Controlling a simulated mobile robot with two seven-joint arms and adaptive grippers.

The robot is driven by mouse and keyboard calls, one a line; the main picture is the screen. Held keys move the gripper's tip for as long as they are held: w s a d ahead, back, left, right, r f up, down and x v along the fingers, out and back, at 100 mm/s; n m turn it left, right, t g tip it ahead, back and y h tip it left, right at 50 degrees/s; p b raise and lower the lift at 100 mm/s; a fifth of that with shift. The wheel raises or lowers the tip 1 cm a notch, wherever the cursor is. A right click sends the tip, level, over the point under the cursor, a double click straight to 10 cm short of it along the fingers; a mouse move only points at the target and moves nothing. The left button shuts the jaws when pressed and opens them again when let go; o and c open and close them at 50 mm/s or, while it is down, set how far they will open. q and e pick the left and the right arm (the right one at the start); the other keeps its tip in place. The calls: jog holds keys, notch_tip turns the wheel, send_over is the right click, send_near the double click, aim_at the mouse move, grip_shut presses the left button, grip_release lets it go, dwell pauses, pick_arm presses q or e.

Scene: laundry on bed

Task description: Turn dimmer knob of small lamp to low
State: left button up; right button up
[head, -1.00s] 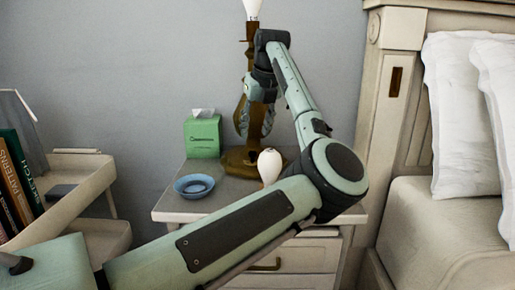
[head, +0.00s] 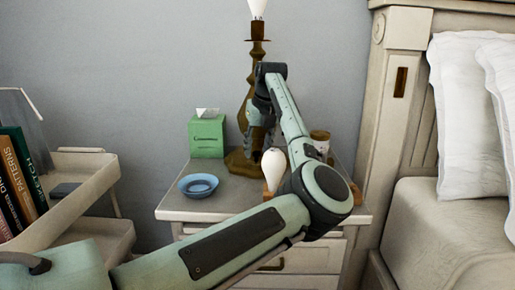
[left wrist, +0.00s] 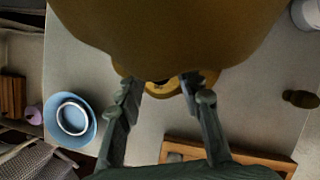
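The small lamp, a white bulb (head: 273,162) on a wooden base, stands near the front of the nightstand, partly behind my left arm. In the left wrist view a wooden base (left wrist: 225,152) lies at the bottom, partly covered by my gripper. I cannot make out its dimmer knob. My left gripper (head: 257,140) is low in front of the tall brass lamp (head: 254,55), behind the small lamp. In the left wrist view my left gripper (left wrist: 160,87) is open, with a yellow-brown round part showing between the fingertips beyond; whether they touch it is unclear. My right gripper is not in view.
A blue bowl (head: 198,187) and green tissue box (head: 207,137) stand left on the nightstand (head: 180,212). A brown jar (head: 320,141) is at the right. A shelf with books (head: 20,180) is left, the bed (head: 450,230) right.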

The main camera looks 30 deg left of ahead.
pick_arm(q)
grip_shut()
jog(key=shift+m, duration=0.3)
jog(key=shift+a+m+t, duration=0.1)
jog(key=shift+m+t, duration=0.2)
jog(key=shift+m, duration=0.3)
jog(key=m, duration=0.2)
jog(key=m+h+b, duration=0.1)
jog(key=m, duration=0.1)
jog(key=m+t+h+b, duration=0.1)
jog(key=m, duration=0.1)
jog(key=shift+s+a, duration=0.15)
jog(key=shift+a, duration=0.1)
jog(key=shift+a+m+h+b, duration=0.1)
jog(key=shift+m+h+b, duration=0.1)
jog(key=shift+m+h, duration=0.55)
jog(key=shift+m+h+b, duration=0.15)
jog(key=shift+m+h, duration=0.1)
jog(key=shift+m, duration=0.9)
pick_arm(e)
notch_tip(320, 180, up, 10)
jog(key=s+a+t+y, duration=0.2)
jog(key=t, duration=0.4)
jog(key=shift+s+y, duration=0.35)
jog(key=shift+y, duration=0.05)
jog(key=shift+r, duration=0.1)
pick_arm(q)
jog(key=shift+o, duration=1.3)
grip_release()
